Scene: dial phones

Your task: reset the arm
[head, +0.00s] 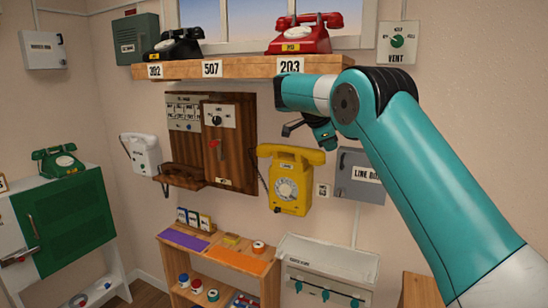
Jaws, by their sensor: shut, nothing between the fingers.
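My arm (400,140) reaches in from the lower right, teal and white. Its end, my gripper (290,129), hangs below the right part of the wooden shelf, in front of the wall. The gripper is small in view; its fingers are shut and hold nothing. It is above the yellow wall phone (290,185) and apart from it. The arm covers part of the shelf's right end.
A red phone (303,33) and a black phone (175,47) stand on the shelf (240,68). A white phone (143,152) hangs left of a wooden panel (230,142). A grey box (361,176) is right of the yellow phone. A low wooden rack (213,258) stands below.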

